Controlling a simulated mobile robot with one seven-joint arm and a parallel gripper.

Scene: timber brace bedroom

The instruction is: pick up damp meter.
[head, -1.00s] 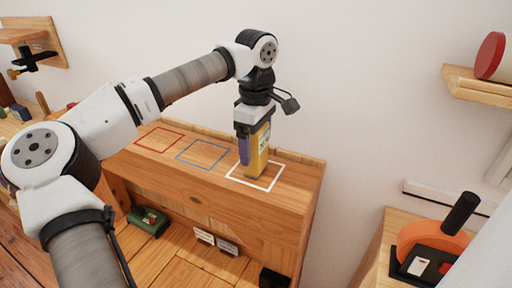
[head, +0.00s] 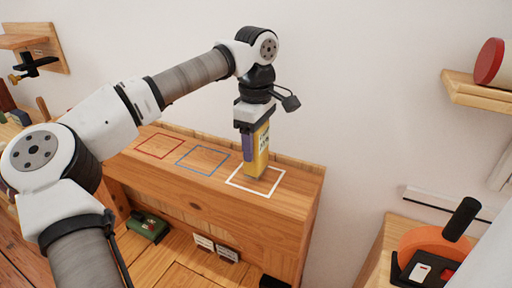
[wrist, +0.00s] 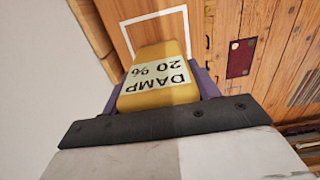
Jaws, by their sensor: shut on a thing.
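The damp meter (head: 262,155) is a yellow block with a white label. In the wrist view the damp meter (wrist: 158,80) shows its label reading "DAMP 20 %". My gripper (head: 254,148) points down and is shut on it, with purple fingers on its two sides. The meter is upright over the white square outline (head: 238,184) on the wooden shelf top (head: 215,180). I cannot tell for certain whether its lower end touches the wood.
A red outline (head: 159,146) and a blue outline (head: 203,160) lie left of the white one, both empty. A green object (head: 150,226) sits on the lower level. An orange and black tool (head: 435,245) stands at right. A wall rises close behind the shelf top.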

